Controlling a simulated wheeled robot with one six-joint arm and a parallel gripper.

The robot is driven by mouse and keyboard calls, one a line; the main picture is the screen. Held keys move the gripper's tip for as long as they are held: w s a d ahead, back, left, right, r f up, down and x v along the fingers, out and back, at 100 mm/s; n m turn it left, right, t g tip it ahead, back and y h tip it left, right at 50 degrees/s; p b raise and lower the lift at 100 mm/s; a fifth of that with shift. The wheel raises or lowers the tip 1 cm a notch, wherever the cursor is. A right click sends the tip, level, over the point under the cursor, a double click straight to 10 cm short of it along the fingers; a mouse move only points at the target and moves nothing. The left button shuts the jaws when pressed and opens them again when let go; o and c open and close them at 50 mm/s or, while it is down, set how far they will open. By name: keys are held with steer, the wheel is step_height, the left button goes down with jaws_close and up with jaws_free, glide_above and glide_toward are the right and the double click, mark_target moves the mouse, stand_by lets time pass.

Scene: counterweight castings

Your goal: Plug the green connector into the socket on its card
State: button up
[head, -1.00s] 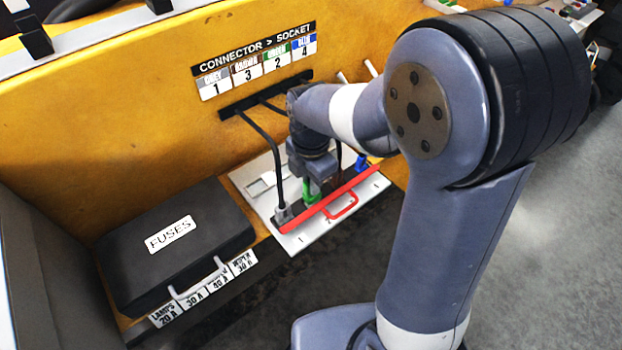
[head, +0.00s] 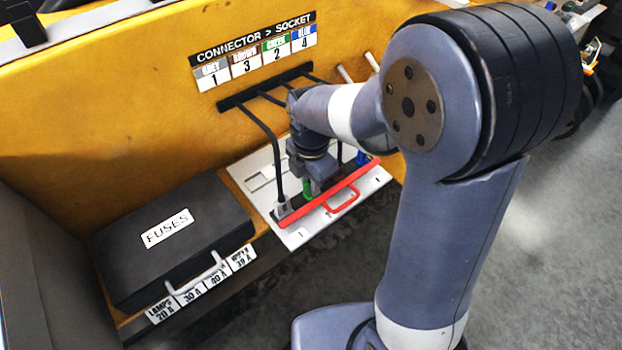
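The card (head: 253,62), headed "CONNECTOR > SOCKET", is on the yellow wall and pairs green with 2. The green connector (head: 308,188) is upright on the white plate (head: 300,237), close to the dark strip behind the red bar (head: 321,199). My gripper (head: 309,181) points down directly over the green connector. Its fingertips are too small and hidden to show whether they grip it. The grey connector (head: 282,208) is at the left end of the strip, and the blue connector (head: 361,158) at the right. The socket under the green connector is hidden.
Cables run from a black wall bar (head: 235,101) down to the plate. The red bar has a raised handle (head: 342,201) at the front. A black FUSES case (head: 172,240) stands left of the plate. My arm hides the area to the right.

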steer(key=o, duration=0.5)
steer(key=shift+c, duration=0.2)
step_height(320, 180, up, 11)
steer(key=shift+f, duration=0.15)
stand_by(0.3)
step_height(320, 180, down, 10)
steer(key=shift+f, duration=0.25)
steer(key=shift+r+p, duration=0.4)
steer(key=shift+r, duration=0.05)
